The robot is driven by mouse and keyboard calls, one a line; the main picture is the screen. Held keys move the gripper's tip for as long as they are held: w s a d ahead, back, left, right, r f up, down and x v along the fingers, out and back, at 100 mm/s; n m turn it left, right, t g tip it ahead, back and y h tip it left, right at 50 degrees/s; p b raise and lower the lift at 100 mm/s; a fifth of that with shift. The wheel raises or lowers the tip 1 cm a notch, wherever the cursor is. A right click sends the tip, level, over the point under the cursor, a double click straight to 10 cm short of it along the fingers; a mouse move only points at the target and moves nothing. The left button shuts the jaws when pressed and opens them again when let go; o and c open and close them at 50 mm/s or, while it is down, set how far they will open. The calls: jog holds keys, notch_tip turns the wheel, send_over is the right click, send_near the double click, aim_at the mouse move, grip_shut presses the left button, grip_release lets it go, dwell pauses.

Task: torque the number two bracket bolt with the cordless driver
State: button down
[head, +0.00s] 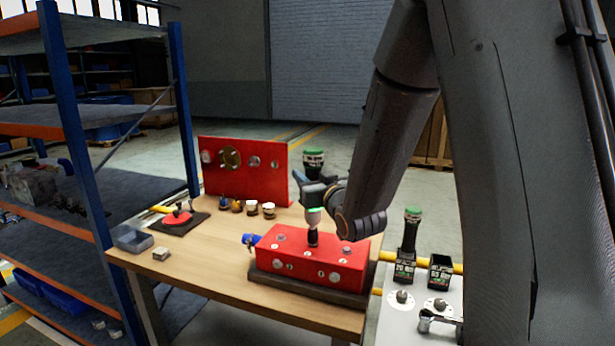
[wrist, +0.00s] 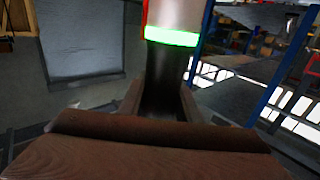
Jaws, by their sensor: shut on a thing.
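My gripper (head: 312,184) is shut on the cordless driver and holds it over the red block in the head view. The driver's pale body (head: 314,216) has a green top, and its dark nose points down at the block's top. A dark, green-banded part (head: 314,158) shows above my gripper. In the wrist view the driver's black grip (wrist: 165,90) sits between the jaws, below a bright green band. The red block (head: 335,262) carries several pale bolts on its top and front. I cannot tell which is number two, or whether the nose touches one.
A wooden table (head: 215,255) bears the block. At right, another green-topped tool (head: 411,230) stands on a pale stand (head: 385,315). Blue shelving rises at left.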

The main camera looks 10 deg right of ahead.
jog(key=shift+f+b, duration=0.6)
dwell(2.5)
jog(key=shift+r, duration=0.1)
